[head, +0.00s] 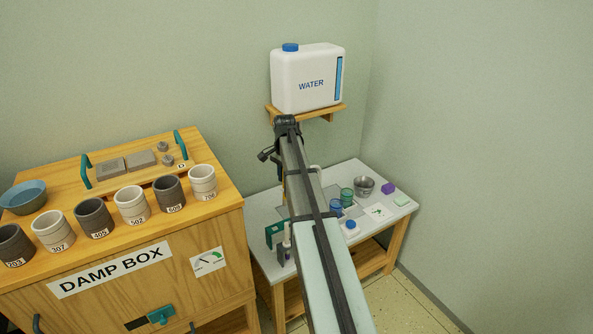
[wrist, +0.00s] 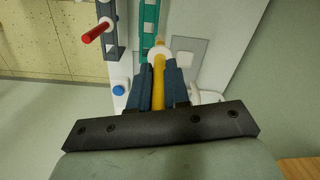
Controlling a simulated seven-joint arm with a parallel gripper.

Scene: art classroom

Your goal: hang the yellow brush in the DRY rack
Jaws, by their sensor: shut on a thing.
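In the wrist view my gripper (wrist: 158,92) is shut on the yellow brush (wrist: 158,86), with a dark blue finger on either side of its handle. The brush points away from me, and a white round piece (wrist: 158,53) shows around or behind its far part. A teal upright strip (wrist: 149,25) and a grey strip (wrist: 111,35) lie beyond it; the grey one carries a red-handled thing (wrist: 95,33). No DRY label is readable, so I cannot tell which is that rack.
In the head view a white table (head: 262,208) bears a teal stand (head: 275,233), green and blue jars (head: 347,197), a metal bowl (head: 364,186) and a purple block (head: 388,188). A water tank (head: 308,80) sits on a shelf above; the damp box (head: 130,275) stands left.

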